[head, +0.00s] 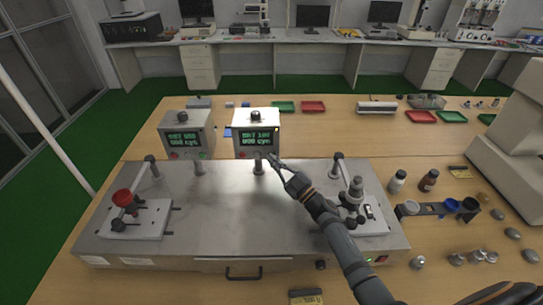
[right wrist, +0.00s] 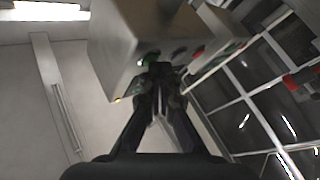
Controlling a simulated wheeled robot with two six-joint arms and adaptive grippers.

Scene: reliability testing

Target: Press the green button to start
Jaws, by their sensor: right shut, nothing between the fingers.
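Two white control boxes with green-lit screens stand at the back of the metal bench, the left box (head: 187,135) and the right box (head: 255,133). My right gripper (head: 272,158) is shut and empty, its tips at the lower right of the right box's front. In the right wrist view the shut fingertips (right wrist: 160,68) are right at a green button (right wrist: 148,60) on the box's face. The fingertips partly cover it, and I cannot tell whether they touch it. A red button (right wrist: 179,53) is beside it. My left gripper is not in view.
The metal bench (head: 225,215) carries a fixture with a red cup (head: 122,198) at left and another fixture (head: 354,200) at right. Bottles (head: 398,181) and a small rack (head: 440,208) stand to the right. The middle of the bench top is clear.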

